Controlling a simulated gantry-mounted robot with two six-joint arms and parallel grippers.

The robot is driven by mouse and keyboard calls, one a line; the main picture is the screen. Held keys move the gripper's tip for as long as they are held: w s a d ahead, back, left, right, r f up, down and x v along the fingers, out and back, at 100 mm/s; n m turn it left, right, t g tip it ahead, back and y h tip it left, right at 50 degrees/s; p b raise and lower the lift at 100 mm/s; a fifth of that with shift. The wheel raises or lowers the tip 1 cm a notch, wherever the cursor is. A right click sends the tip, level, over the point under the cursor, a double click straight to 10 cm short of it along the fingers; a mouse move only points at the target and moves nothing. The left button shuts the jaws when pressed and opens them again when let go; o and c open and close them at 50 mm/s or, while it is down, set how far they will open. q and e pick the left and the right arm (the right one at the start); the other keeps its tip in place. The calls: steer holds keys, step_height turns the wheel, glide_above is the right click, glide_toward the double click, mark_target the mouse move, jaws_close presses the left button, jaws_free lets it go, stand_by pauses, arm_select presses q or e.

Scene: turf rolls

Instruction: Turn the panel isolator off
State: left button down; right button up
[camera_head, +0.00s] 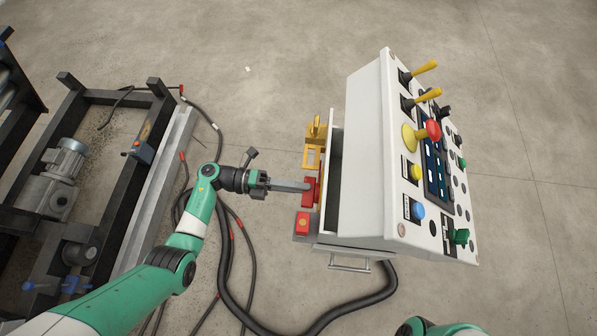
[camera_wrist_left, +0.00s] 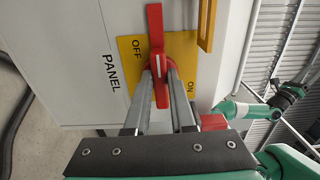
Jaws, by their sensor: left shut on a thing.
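The panel isolator's red handle (camera_wrist_left: 156,25) sits on a yellow plate (camera_wrist_left: 128,48) marked OFF and ON, on the panel's side. My left gripper (camera_wrist_left: 163,75) is shut on the handle's red grip, with one finger on each side. The handle lies across the plate between the two words; its exact setting is hard to tell. In the head view, my left gripper (camera_head: 304,187) reaches from the left to the red handle (camera_head: 311,192) on the near side of the white control panel (camera_head: 365,150). The fingers hide part of the grip.
A yellow bracket (camera_head: 314,135) and a red button box (camera_head: 303,223) flank the handle. The sloped panel face carries levers, buttons and a red mushroom button (camera_head: 433,130). A black cable (camera_head: 330,315) hangs below. A dark machine frame (camera_head: 115,190) stands left.

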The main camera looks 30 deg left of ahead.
arm_select(q)
steer(key=c, duration=0.8)
jaws_free()
steer(key=shift+o, duration=0.2)
steer(key=shift+a, duration=0.1)
steer(key=v, duration=1.1)
steer(key=shift+s+a, duration=0.15)
steer(key=shift+a, duration=0.05)
